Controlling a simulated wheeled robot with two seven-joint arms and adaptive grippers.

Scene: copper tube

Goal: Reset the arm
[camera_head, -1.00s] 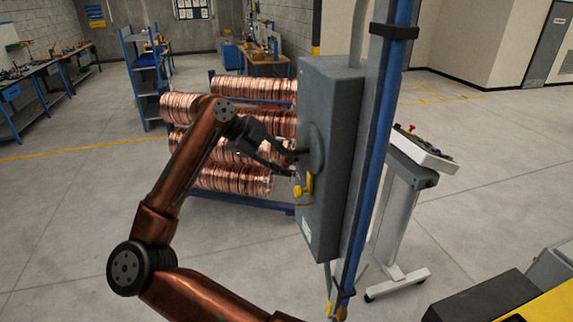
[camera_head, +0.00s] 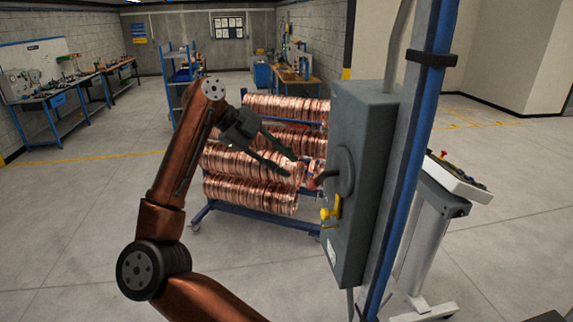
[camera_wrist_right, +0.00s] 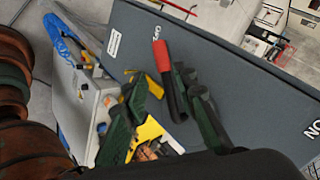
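My right arm (camera_head: 185,150) is copper-brown and rises in the middle left of the head view. Its dark gripper (camera_head: 292,165) is open and empty, with the two fingers apart. They point at the grey switch box (camera_head: 358,190) on a blue post. A dark lever (camera_head: 328,180) with a red end sticks out of the box, just right of the fingertips and apart from them. In the right wrist view the red handle (camera_wrist_right: 163,75) appears between the open green-black fingers (camera_wrist_right: 160,85), with the box behind. My left gripper is not in view.
A rack of copper coils (camera_head: 250,165) stands behind the gripper. A control console (camera_head: 455,180) on a stand is right of the post. The floor at the left is clear.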

